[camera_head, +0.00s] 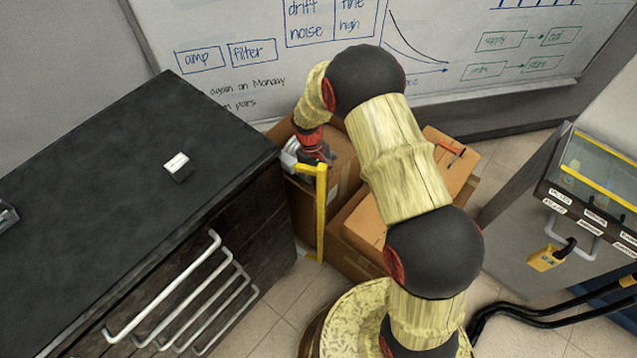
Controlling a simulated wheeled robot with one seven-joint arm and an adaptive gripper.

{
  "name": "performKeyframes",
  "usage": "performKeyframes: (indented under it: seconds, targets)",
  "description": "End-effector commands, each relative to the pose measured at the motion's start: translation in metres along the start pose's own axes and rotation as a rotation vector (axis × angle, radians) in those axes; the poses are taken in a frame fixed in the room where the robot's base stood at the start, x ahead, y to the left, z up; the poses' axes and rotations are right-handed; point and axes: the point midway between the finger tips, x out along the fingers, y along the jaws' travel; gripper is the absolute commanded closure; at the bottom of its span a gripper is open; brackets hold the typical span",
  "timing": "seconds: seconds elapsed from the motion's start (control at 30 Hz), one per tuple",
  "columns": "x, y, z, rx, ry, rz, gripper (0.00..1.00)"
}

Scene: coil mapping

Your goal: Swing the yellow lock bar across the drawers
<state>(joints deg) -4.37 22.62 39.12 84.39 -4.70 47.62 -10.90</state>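The yellow lock bar (321,215) stands upright at the right front corner of the dark drawer cabinet (215,235), swung clear of the drawer fronts. A short yellow arm at its top reaches left toward the cabinet. My gripper (305,160) is at the top of the bar, just behind and above it. Its fingers are small and partly hidden, so I cannot tell whether they touch or hold the bar. The drawers carry several long white handles (165,295), stacked down the front, and look shut.
Cardboard boxes (365,225) stand on the tiled floor behind the bar and my arm. A small white-topped block (177,164) lies on the cabinet top. Black cables (545,318) cross the floor at lower right.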

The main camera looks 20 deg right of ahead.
Motion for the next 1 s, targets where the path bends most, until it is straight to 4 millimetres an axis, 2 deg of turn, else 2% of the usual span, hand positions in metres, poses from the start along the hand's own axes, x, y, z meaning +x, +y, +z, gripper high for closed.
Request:
performKeyframes:
  seconds: [0.47,1.0]
  targets:
    - [0.006,-0.009,0.039,0.406,-0.002,-0.102,1.00]
    - [0.015,-0.041,0.073,0.903,-0.001,-0.225,1.00]
